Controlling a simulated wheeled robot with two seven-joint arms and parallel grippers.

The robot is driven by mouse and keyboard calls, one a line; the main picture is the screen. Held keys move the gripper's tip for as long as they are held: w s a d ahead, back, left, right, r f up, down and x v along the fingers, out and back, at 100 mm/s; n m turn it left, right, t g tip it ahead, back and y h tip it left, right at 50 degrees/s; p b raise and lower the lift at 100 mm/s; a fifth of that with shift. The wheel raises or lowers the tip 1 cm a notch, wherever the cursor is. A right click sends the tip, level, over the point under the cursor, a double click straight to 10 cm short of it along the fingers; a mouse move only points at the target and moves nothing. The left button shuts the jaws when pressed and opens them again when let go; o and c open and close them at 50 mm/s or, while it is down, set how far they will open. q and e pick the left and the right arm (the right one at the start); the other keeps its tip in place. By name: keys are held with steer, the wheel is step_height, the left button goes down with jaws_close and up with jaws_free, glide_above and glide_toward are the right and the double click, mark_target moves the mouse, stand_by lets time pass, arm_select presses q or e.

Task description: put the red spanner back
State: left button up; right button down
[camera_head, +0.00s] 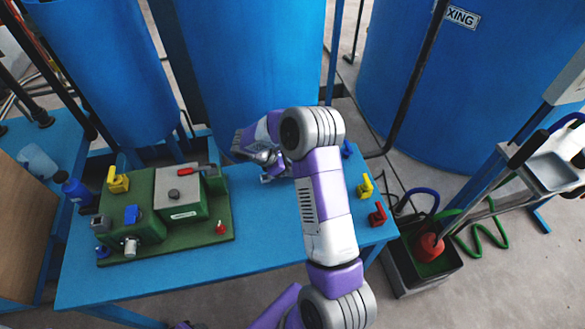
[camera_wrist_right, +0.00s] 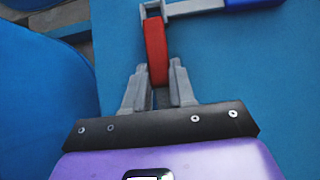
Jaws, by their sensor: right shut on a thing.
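My right gripper (camera_wrist_right: 158,80) is shut on a red bar, the red spanner's handle (camera_wrist_right: 155,48), with its two grey fingers on either side of it. A grey metal end shows beyond the red part at the top of the wrist view. In the head view my right gripper (camera_head: 264,157) is over the back middle of the blue table, partly hidden by its own wrist, and the spanner's red part cannot be made out there. A red holder (camera_head: 377,213) stands at the table's right end. My left gripper is not in view.
A yellow holder (camera_head: 365,187) and a blue holder (camera_head: 347,150) stand behind the red one. The green-based autoclave (camera_head: 182,210) fills the table's left. A blue-handled grey tool (camera_wrist_right: 245,4) lies near the red handle. Large blue tanks (camera_head: 240,60) stand behind. The table's front middle is clear.

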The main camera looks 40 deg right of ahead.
steer(key=shift+f, duration=0.3)
steer(key=c, duration=0.9)
jaws_free()
steer(key=shift+c, duration=0.2)
steer(key=shift+r, duration=0.15)
steer(key=shift+r, duration=0.35)
steer(key=p+v, duration=0.4)
steer(key=v, duration=0.8)
steer(key=shift+r, duration=0.15)
